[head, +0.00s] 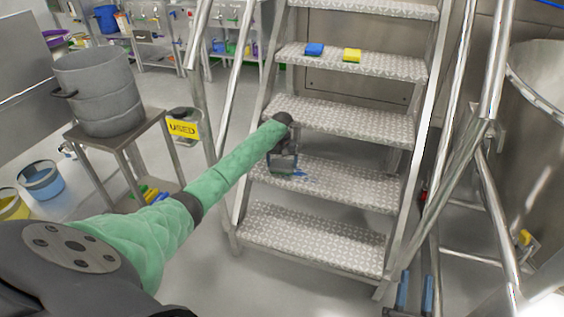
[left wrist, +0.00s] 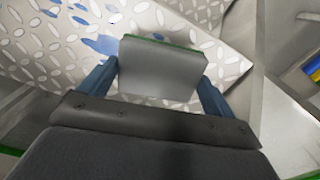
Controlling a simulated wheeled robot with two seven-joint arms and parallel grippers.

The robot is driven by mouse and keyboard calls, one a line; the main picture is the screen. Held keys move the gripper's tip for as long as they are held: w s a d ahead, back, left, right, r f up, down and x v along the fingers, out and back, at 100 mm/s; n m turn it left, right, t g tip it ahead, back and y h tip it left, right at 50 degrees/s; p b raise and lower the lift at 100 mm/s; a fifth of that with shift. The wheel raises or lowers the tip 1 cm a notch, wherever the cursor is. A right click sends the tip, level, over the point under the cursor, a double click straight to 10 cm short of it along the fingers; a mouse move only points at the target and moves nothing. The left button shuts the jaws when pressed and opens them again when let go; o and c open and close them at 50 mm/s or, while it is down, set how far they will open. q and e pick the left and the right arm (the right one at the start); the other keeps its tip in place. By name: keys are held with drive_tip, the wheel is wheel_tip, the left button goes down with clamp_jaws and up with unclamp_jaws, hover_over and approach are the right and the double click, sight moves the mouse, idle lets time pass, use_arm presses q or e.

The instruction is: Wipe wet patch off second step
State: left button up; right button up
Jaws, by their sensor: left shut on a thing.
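The steel stair has patterned treads. The second step (head: 345,187) from the bottom bears a small blue wet patch (head: 300,174), which shows as several blue blotches in the left wrist view (left wrist: 98,44). My left gripper (head: 283,162) is over the left part of this step, beside the patch. It is shut on a grey block with a green edge (left wrist: 158,70), held between its blue fingers. Whether the block touches the tread is unclear. My right gripper (head: 415,277) shows only as two blue fingertips at the bottom edge, apart and empty, right of the bottom step.
Handrails (head: 440,130) flank the stair. At left, a steel pot (head: 98,92) stands on a table beside a yellow "USED" sign (head: 183,129). Buckets (head: 41,181) stand on the floor.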

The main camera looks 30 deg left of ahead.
use_arm(q)
drive_tip(key=shift+f, duration=0.75)
